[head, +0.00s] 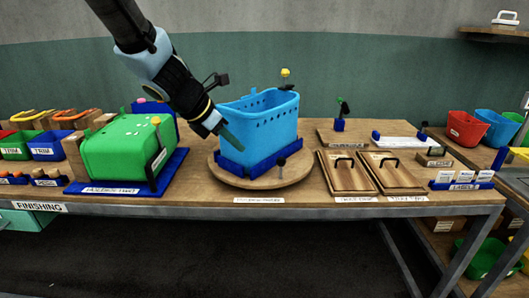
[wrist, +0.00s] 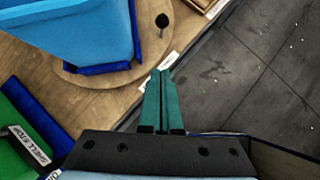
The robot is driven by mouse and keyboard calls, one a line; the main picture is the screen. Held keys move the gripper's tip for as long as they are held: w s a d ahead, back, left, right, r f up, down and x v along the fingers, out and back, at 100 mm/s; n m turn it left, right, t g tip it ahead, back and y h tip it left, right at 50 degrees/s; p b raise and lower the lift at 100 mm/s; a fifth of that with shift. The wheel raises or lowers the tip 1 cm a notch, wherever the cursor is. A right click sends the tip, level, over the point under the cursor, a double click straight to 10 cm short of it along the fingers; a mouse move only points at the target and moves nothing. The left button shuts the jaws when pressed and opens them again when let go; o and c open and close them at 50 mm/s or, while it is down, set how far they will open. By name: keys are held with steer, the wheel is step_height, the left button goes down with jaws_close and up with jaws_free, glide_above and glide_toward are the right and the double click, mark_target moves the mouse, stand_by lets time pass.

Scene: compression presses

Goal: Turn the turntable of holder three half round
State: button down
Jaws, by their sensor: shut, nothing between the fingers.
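The turntable (head: 221,176) is a round wooden disc on the bench in the head view. It carries a blue holder base (head: 235,172) with a light blue perforated basket (head: 262,118) on it. A dark knob on a short post (head: 281,163) stands at the disc's front right; it also shows in the wrist view (wrist: 162,21). My gripper (head: 232,138) has green fingers, shut and empty, in front of the basket's left side in the head view. In the wrist view the fingertips (wrist: 160,74) appear beside the disc's rim (wrist: 100,80). Contact cannot be told.
A green basket (head: 128,146) on a blue holder labelled "holder two" stands to the left. Two wooden lids with black handles (head: 345,172) lie to the right. The bench front edge (head: 250,207) is close, with dark floor (wrist: 265,60) beyond.

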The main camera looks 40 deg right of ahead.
steer(key=d, duration=0.1)
glide_toward(278, 164)
steer(key=a+f+x, duration=0.1)
steer(key=x, duration=0.4)
steer(key=shift+w+d+p, duration=0.1)
steer(key=shift+d+p, duration=0.25)
steer(key=shift+d, duration=0.35)
steer(key=shift+d+n, duration=0.15)
steer(key=shift+n, duration=0.15)
